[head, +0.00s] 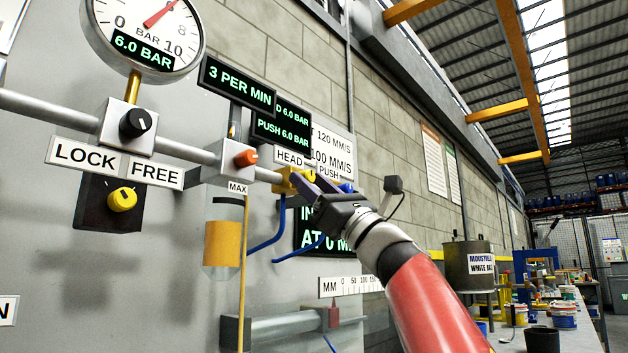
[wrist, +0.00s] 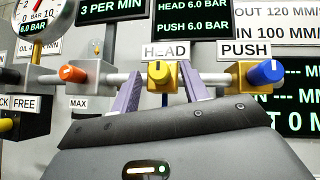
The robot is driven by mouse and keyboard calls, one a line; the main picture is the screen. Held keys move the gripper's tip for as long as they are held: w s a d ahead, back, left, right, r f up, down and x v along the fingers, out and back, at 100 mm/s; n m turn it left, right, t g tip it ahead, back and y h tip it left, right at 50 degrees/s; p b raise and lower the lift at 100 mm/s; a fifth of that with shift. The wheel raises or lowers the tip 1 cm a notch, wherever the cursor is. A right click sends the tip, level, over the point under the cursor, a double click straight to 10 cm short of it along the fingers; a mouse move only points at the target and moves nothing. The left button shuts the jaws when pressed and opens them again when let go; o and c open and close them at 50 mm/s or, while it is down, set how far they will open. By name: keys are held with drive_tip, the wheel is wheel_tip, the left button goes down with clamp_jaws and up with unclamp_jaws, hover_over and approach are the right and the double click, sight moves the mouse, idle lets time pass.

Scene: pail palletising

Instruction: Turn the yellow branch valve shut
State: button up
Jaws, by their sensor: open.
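The yellow branch valve (wrist: 160,73) sits on a grey pipe under the HEAD label (wrist: 165,51). Its round knob has a small dark mark near its top in the wrist view. In the head view the valve (head: 286,181) is partly covered by my gripper (head: 311,186). My gripper, in the wrist view (wrist: 160,84), is open, with one purple finger to the left of the knob and one to the right. I cannot tell whether either finger touches it. The display (wrist: 195,17) reads HEAD 6.0 BAR and PUSH 6.0 BAR.
A blue valve (wrist: 264,72) under the PUSH label is close on the right. An orange knob (head: 245,158) and a black knob (head: 135,123) are on the pipe to the left. A yellow LOCK/FREE knob (head: 122,199) and a gauge (head: 146,32) are farther left.

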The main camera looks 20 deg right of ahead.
drive_tip(key=shift+c, duration=0.2)
clamp_jaws()
